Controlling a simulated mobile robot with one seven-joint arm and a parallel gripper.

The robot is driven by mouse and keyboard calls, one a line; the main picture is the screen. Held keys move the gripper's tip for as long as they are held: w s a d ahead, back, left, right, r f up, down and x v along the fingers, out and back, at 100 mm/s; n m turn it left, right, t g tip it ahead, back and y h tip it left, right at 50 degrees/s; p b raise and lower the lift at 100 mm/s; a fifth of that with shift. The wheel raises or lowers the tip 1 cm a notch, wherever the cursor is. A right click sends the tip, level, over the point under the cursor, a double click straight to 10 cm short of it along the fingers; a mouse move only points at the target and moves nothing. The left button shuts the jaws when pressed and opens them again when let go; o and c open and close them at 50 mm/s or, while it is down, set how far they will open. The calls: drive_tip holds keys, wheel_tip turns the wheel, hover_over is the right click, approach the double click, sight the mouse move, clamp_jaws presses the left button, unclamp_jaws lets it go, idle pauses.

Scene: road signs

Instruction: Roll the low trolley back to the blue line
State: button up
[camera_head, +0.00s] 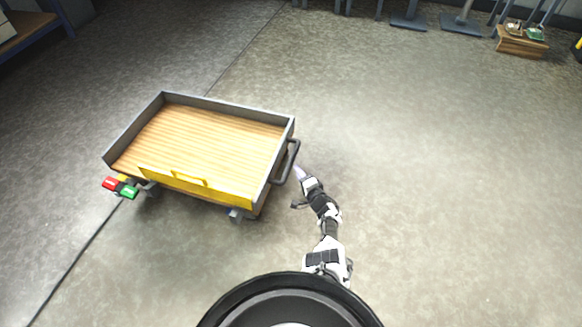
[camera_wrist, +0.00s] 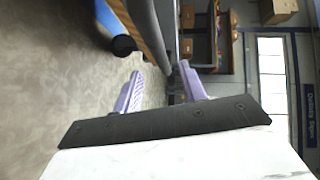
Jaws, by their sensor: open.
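The low trolley (camera_head: 205,140) has a wooden deck, grey rims, a yellow front panel and small wheels. It stands on the floor left of my gripper (camera_head: 299,174). Its dark handle (camera_head: 292,163) sticks out from the right end. My gripper is open, its tip close beside the handle; I cannot tell whether they touch. In the wrist view, the two purple fingers of my gripper (camera_wrist: 160,84) are spread apart, with part of the trolley (camera_wrist: 150,40) just beyond them. I cannot make out a blue line in either view.
Red, yellow and green blocks (camera_head: 121,187) sit at the trolley's front left corner. A dark floor seam (camera_head: 75,262) runs diagonally past the trolley. A wooden crate (camera_head: 521,43) and grey stand bases (camera_head: 461,24) are at the far right. The floor on the right is clear.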

sight(291, 163)
drive_tip(key=shift+b+x, duration=2.7)
drive_tip(key=shift+x, duration=1.25)
clamp_jaws()
